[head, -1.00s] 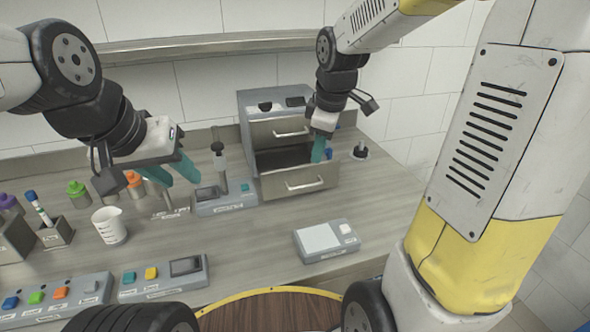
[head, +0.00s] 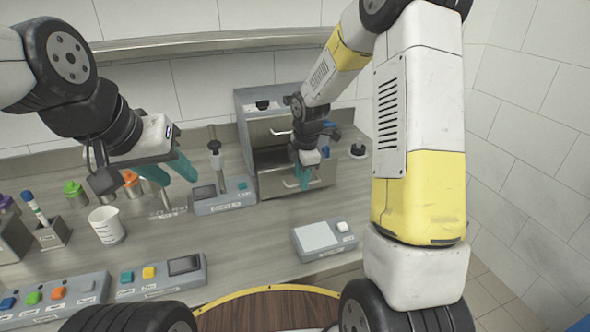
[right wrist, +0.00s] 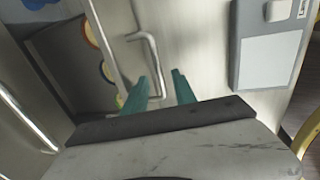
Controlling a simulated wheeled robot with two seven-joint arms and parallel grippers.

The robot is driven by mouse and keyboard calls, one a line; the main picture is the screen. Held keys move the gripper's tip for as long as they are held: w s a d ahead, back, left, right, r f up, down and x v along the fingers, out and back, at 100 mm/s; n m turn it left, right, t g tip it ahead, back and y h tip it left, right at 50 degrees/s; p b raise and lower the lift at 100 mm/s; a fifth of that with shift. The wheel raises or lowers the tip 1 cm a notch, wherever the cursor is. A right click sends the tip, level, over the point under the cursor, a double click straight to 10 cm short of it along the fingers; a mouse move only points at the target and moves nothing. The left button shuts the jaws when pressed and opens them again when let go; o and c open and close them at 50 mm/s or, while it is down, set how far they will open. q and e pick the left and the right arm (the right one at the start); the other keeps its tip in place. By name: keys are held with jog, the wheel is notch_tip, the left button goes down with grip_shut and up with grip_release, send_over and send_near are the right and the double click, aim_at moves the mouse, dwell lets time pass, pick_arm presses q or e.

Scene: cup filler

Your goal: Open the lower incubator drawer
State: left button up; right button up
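The grey incubator (head: 243,108) stands at the back of the counter. Its lower drawer (head: 272,188) is pulled out, with its dark inside showing above the front. My right gripper (head: 303,186) is at the lower drawer's front, over the handle and hiding part of it. In the right wrist view, the bent handle bar (right wrist: 149,52) runs between the two teal fingertips (right wrist: 163,78), with a gap visible, so the gripper looks open. The upper drawer (head: 262,131) looks closed, partly hidden by my right arm. My left gripper (head: 186,170) is open and empty, above the counter at left.
A device with an upright post (head: 222,203) stands left of the drawer. A flat device with a pale plate (head: 318,237) lies in front. A beaker (head: 107,226), coloured bottles and button boxes (head: 160,279) are at left. Round yellow-edged items (right wrist: 107,70) show in the drawer.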

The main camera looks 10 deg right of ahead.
jog(key=shift+w+f, duration=0.1)
jog(key=shift+f, duration=0.35)
grip_shut()
dwell(1.1)
